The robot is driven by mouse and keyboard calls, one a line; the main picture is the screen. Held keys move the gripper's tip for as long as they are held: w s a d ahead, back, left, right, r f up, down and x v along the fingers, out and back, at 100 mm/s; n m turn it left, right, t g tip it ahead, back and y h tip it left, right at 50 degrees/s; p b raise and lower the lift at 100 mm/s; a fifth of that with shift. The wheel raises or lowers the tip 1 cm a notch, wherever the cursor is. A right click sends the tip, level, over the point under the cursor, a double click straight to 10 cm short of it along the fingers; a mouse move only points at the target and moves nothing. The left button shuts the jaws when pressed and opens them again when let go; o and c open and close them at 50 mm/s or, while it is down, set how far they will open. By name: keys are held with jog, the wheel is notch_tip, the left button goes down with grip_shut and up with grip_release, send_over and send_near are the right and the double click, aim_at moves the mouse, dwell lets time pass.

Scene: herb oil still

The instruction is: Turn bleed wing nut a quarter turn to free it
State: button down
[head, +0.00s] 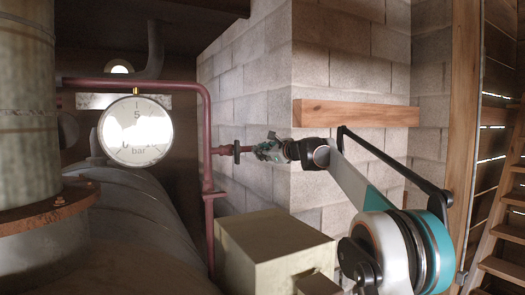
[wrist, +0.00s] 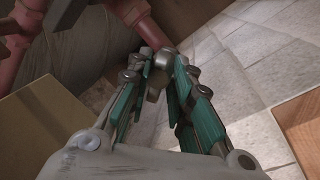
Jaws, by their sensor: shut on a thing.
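A small grey metal piece, which looks like the bleed wing nut (wrist: 164,57), sits between the tips of my gripper (wrist: 163,72) in the wrist view. The teal-padded fingers close in on it from both sides. A red pipe fitting (wrist: 143,24) lies just beyond it. In the head view, my gripper (head: 264,150) is at the end of a short red branch pipe (head: 222,150) in front of the block wall. The fingers hide the nut there, and its angle cannot be read.
A pressure gauge (head: 135,131) marked bar stands above a large grey vessel (head: 142,220) at left. A red pipe (head: 207,130) runs down beside it. A tan box (head: 273,247) stands below my arm. A wooden beam (head: 345,113) juts from the wall close above my wrist.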

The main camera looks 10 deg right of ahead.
jog(key=n+h, duration=0.1)
jog(key=n, duration=0.3)
jog(key=shift+a+r+n, duration=0.1)
jog(key=shift+r+n, duration=0.05)
jog(key=shift+n, duration=0.25)
jog(key=n, duration=0.2)
jog(key=n+h, duration=0.1)
jog(key=n, duration=0.1)
jog(key=shift+r+n+h, duration=0.1)
jog(key=shift+n+h, duration=0.2)
dwell(0.3)
jog(key=c, duration=1.5)
grip_release()
jog(key=shift+o, duration=0.2)
jog(key=shift+s, duration=0.1)
jog(key=v, duration=1.1)
jog(key=shift+s, duration=0.35)
